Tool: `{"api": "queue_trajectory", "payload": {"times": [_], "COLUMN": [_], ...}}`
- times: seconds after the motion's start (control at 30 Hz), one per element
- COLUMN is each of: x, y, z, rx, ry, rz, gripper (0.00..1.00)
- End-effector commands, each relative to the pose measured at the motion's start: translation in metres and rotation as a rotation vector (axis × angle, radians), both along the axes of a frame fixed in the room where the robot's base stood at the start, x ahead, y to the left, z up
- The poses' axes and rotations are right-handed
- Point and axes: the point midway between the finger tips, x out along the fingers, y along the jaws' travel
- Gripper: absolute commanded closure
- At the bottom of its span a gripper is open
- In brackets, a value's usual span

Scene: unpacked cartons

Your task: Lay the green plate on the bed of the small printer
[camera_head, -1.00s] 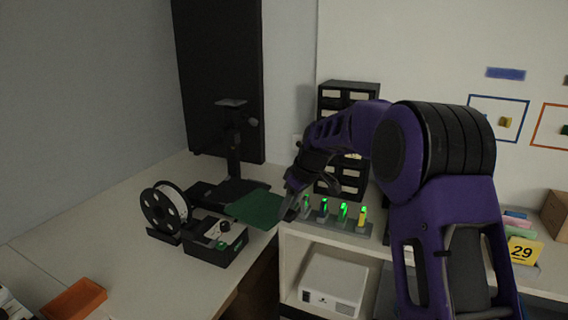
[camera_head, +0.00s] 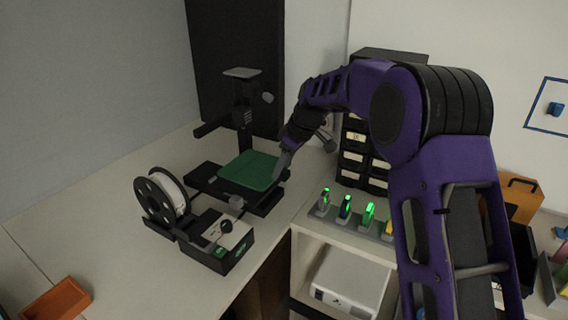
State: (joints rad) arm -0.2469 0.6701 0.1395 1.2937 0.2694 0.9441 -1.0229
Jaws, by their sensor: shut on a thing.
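The green plate (camera_head: 250,170) is a flat square with rounded corners, over the bed of the small black printer (camera_head: 243,118). I cannot tell whether it rests on the bed or sits slightly above it. My gripper (camera_head: 284,163) is shut on the plate's right edge, reaching in from the right. The bed itself is mostly hidden under the plate; a dark part of the printer's base (camera_head: 262,204) shows in front of it.
A spool (camera_head: 163,195) and a black box with a white top (camera_head: 214,240) stand in front of the printer. An orange tray (camera_head: 57,300) lies at the front left. Green-lit devices (camera_head: 345,207) stand on the right shelf, beside black drawers (camera_head: 357,160).

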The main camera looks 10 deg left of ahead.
Motion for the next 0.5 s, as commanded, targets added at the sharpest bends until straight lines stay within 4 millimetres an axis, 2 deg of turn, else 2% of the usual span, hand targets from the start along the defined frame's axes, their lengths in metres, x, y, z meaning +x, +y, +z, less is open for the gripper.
{"api": "queue_trajectory", "payload": {"times": [0.37, 0.5], "x": [0.007, 0.007], "y": [0.020, 0.020], "z": [-0.023, -0.022], "rx": [0.000, 0.002], "ry": [0.001, -0.001], "rz": [0.001, 0.000], "gripper": [1.00, 1.00]}}
